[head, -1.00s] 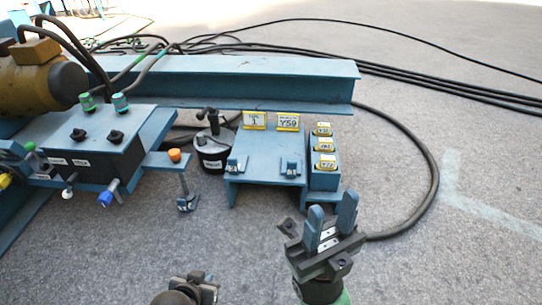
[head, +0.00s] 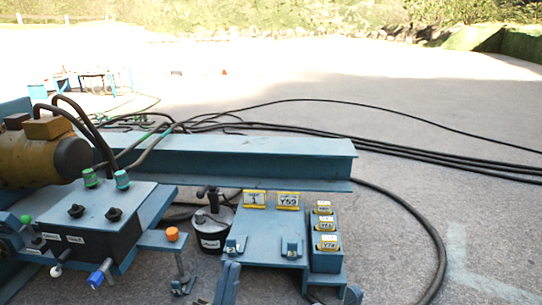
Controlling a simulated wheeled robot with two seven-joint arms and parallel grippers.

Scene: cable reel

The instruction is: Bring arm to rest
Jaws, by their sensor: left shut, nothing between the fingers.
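My left gripper (head: 227,285) shows at the bottom edge of the head view, left of the middle. Its blue fingers point up and are together, with nothing between them. They stand in front of the lower left part of the blue bracket stand (head: 262,226). The rest of that arm is below the picture. A small blue tip (head: 352,294) at the bottom edge, right of the stand, looks like a finger of my right gripper. Too little of it shows to tell whether that gripper is open or shut.
A blue beam (head: 240,160) crosses behind the stand. At left are a dark control box (head: 85,240) with knobs and a yellow-brown motor (head: 40,160). A black canister (head: 210,232) stands beside the stand.

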